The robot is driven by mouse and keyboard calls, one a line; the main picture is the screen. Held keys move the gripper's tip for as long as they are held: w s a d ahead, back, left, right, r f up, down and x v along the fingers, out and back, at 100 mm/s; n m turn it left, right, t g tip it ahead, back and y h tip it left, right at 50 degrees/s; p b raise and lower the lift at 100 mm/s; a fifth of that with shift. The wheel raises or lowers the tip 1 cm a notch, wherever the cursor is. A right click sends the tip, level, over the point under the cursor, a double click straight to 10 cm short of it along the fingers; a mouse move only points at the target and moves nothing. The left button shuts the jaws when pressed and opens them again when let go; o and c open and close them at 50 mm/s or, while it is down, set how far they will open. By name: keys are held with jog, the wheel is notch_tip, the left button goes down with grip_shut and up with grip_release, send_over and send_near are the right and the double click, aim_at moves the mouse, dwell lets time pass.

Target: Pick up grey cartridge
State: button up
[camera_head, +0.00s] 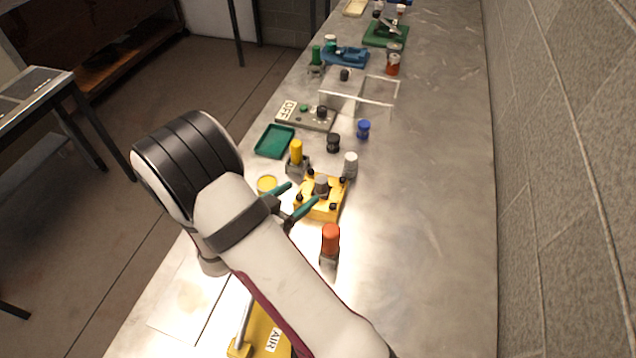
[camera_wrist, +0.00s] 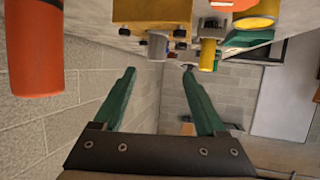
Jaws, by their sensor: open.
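The grey cartridge (camera_head: 321,185) stands upright on a yellow fixture block (camera_head: 333,209) with several black knobs. My gripper (camera_head: 303,191) has two teal fingers, spread apart and empty, just to the left of the cartridge in the head view. The wrist view is upside down. There, a grey cylinder, apparently the same cartridge (camera_wrist: 158,46), hangs from the yellow block (camera_wrist: 152,11), above and between the fingertips of my gripper (camera_wrist: 158,72). I cannot tell whether the fingertips overlap it in depth.
An orange-red cylinder (camera_head: 331,239) stands close in front, and a yellow cylinder (camera_head: 296,152) behind left. A pale grey-white cylinder (camera_head: 350,165) stands behind the block. A teal tray (camera_head: 274,141) and a grey OFF panel (camera_head: 318,122) lie beyond. The bench's right side is clear.

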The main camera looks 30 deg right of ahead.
aim_at(318, 185)
jog(key=x, duration=1)
jog(key=shift+s+f, duration=0.3)
jog(key=shift+s, duration=0.1)
grip_shut()
